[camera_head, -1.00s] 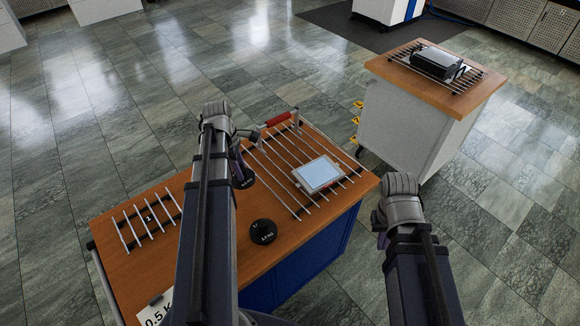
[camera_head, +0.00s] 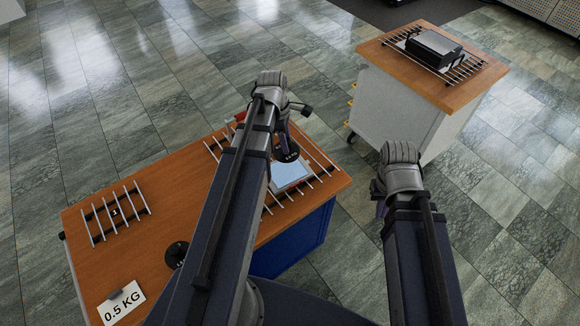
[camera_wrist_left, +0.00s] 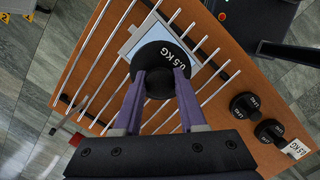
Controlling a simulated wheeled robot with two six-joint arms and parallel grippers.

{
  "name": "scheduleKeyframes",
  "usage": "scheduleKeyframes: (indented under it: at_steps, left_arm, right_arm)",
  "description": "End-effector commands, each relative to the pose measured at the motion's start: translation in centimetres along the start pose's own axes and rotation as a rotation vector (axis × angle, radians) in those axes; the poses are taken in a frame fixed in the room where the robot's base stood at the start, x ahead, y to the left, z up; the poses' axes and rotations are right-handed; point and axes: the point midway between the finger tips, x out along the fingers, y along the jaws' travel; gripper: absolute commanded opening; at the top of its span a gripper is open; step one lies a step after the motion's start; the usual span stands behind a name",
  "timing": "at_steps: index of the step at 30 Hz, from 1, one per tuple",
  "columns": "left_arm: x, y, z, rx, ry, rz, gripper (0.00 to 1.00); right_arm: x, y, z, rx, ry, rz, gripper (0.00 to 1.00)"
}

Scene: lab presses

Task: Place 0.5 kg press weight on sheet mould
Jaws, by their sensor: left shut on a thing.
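My left gripper (camera_head: 284,146) is shut on a round black weight (camera_head: 287,157). In the left wrist view the weight (camera_wrist_left: 163,58) reads 0.5 KG, between the purple fingers (camera_wrist_left: 157,85). The sheet mould (camera_head: 292,178), with its pale blue face, lies on the barred rack. In the head view the weight overlaps its far edge. In the left wrist view the weight hides part of the mould (camera_wrist_left: 137,32). I cannot tell whether they touch. My right gripper (camera_head: 381,207) hangs off the table's right side, its jaws too hidden to read.
The wooden table (camera_head: 160,205) carries a small rack (camera_head: 115,213) marked 1, a 0.5 KG sign (camera_head: 122,303) and another black weight (camera_head: 177,254). Two spare weights show in the left wrist view (camera_wrist_left: 245,105). A second bench (camera_head: 400,85) with a dark device stands at the upper right.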

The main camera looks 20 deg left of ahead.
Motion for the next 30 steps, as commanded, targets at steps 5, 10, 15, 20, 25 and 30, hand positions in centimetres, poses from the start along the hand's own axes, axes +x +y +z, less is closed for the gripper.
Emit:
scheduleKeyframes:
  at_steps: [5, 10, 15, 20, 25, 30]
  left_arm:
    - [1.0, 0.0, -0.2, 0.0, 0.0, 0.0, 0.0]
    - [3.3, 0.0, -0.5, 0.0, 0.0, 0.0, 0.0]
    - [5.8, 0.0, -0.9, 0.0, 0.0, 0.0, 0.0]
    - [6.4, 0.0, -1.0, 0.0, 0.0, 0.0, 0.0]
    - [6.5, 0.0, -1.0, 0.0, 0.0, 0.0, 0.0]
    - [8.1, 0.0, -1.3, 0.0, 0.0, 0.0, 0.0]
  right_arm:
    - [1.0, -0.1, -0.1, 0.0, 0.0, 0.0, 0.0]
    - [3.3, -0.3, -0.2, 0.001, 0.0, 0.0, 0.0]
    - [5.8, -0.6, -0.3, 0.001, 0.0, 0.0, 0.0]
    - [6.4, -0.6, -0.4, 0.001, 0.0, 0.0, 0.0]
    - [6.5, -0.6, -0.4, 0.001, 0.0, 0.0, 0.0]
    - [8.2, -0.8, -0.5, 0.001, 0.0, 0.0, 0.0]
